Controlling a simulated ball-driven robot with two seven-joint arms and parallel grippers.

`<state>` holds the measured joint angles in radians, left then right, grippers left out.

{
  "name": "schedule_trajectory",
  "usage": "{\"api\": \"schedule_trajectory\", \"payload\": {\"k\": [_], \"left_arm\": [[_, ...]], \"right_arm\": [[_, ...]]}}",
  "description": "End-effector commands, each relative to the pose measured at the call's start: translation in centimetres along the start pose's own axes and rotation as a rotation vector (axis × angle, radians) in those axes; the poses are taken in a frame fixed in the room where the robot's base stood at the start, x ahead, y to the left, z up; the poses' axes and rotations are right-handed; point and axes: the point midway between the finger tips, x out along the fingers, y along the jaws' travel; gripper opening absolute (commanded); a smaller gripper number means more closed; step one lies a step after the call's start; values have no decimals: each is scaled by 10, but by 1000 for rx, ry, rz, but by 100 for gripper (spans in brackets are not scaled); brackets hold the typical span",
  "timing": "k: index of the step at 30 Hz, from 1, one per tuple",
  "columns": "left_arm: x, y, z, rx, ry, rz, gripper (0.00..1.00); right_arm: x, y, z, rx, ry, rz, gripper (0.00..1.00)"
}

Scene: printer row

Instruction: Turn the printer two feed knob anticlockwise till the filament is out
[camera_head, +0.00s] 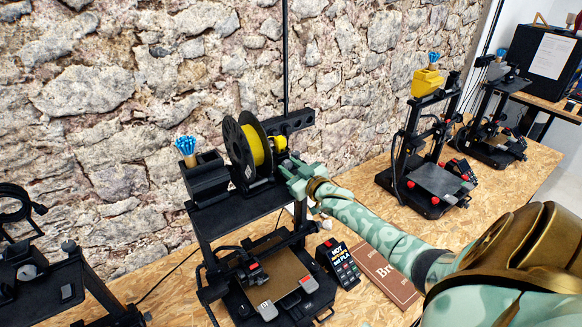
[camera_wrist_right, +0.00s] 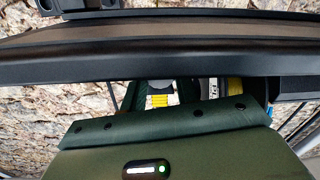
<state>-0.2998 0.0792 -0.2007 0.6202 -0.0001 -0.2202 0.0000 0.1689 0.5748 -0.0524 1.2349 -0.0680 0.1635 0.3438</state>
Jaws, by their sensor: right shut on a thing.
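The black printer (camera_head: 246,207) at the centre carries a black spool holding yellow filament (camera_head: 254,146) on its top. My right gripper (camera_head: 293,170) is green and reaches in from the right to the right end of the printer's top, just beside the spool. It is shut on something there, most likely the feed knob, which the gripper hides. In the right wrist view my green gripper body (camera_wrist_right: 160,150) fills the bottom, and a dark bar crosses above it. A bit of yellow spool (camera_wrist_right: 234,90) shows behind. My left gripper is in neither view.
Two more printers stand further right, the nearer with a yellow box (camera_head: 427,82) on top. Another machine is at lower left. A stone wall closes the back.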

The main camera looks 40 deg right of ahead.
Motion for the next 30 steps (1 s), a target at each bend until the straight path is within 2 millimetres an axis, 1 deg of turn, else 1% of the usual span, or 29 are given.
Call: {"api": "schedule_trajectory", "payload": {"k": [6,13,19,30], "left_arm": [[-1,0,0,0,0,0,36],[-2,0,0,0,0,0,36],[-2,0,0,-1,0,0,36],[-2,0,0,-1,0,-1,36]], "right_arm": [[0,-1,0,-146,-10,2,8],[0,-1,0,-246,-15,3,8],[0,-1,0,-284,-17,3,8],[0,-1,1,-289,-18,3,8]]}}
